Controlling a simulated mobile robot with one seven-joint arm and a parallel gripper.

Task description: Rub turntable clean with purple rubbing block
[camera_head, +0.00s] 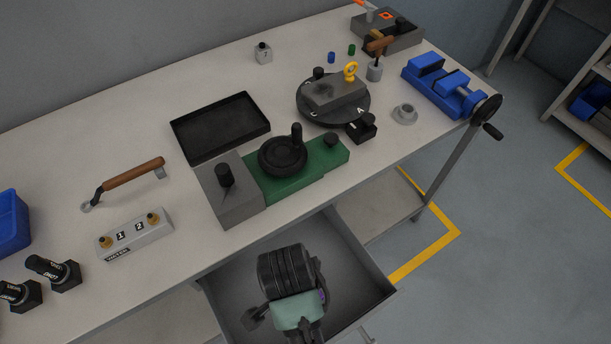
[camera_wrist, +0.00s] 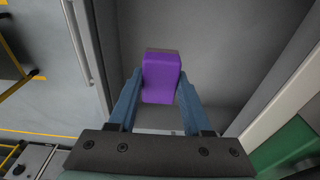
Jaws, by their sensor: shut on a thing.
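The turntable (camera_head: 309,112) is a dark round disc with letter marks, on the right part of the workbench. A grey block (camera_head: 338,95) with a yellow ring (camera_head: 351,70) stands on it, with a dark smudge on the block's top. My gripper (camera_wrist: 159,95) is shut on the purple rubbing block (camera_wrist: 161,77), which sits between the two blue fingers in the wrist view. In the head view my gripper is over the open drawer (camera_head: 359,262), and only a sliver of purple (camera_head: 321,296) shows beside my wrist.
The open drawer juts out from the bench front. A green fixture with a black handwheel (camera_head: 283,156) stands between the drawer and the turntable. A black tray (camera_head: 220,127) lies behind it. A blue vise (camera_head: 441,82) is at the right edge. A wooden-handled tool (camera_head: 133,173) lies left.

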